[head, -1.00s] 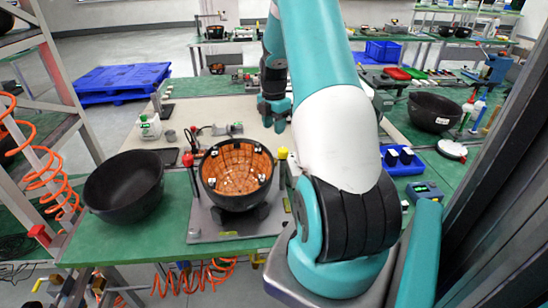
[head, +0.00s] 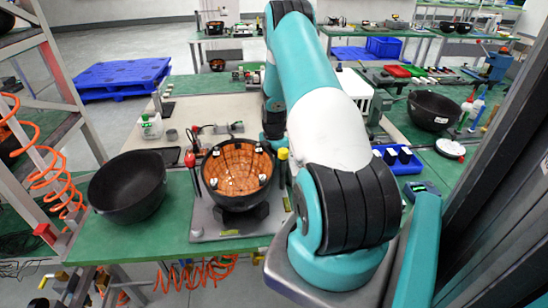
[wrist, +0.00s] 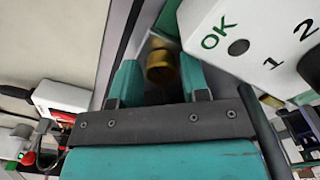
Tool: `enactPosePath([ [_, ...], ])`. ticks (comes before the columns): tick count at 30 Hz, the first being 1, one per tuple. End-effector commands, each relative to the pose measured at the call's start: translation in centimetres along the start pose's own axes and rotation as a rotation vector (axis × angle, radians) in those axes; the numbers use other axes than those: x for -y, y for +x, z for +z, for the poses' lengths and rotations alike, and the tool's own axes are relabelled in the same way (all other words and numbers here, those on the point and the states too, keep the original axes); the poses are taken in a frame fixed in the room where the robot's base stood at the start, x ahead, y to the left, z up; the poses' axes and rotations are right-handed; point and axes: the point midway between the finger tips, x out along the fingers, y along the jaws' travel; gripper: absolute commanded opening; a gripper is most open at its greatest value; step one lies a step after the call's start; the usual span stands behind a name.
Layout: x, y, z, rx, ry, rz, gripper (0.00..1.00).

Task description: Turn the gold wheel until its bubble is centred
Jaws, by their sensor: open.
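The gold wheel (wrist: 162,70), a small cylindrical gold knob, shows in the wrist view just ahead of my fingertips. My gripper (wrist: 160,80) is open, with one teal finger to the left of the wheel and one to the right. I cannot tell whether either finger touches it. No bubble can be made out in either view. In the head view my arm hides the gripper and the wheel.
A white box (wrist: 250,40) marked OK, 1 and 2 is close at the right of the wrist view. A white device with red parts (wrist: 62,100) lies at the left. In the head view, a black bowl (head: 127,187) and an orange-lined bowl (head: 237,172) stand left of my arm.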

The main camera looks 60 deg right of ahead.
Motion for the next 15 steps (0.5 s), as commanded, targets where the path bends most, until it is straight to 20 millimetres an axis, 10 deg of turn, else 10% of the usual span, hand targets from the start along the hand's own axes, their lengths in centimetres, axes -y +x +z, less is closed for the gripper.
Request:
enactPosePath([
  [6,-0.02,-0.03,-0.04,0.000,-0.001,0.000,0.07],
  [15,-0.12,-0.01,-0.01,0.002,0.032,0.002,0.07],
])
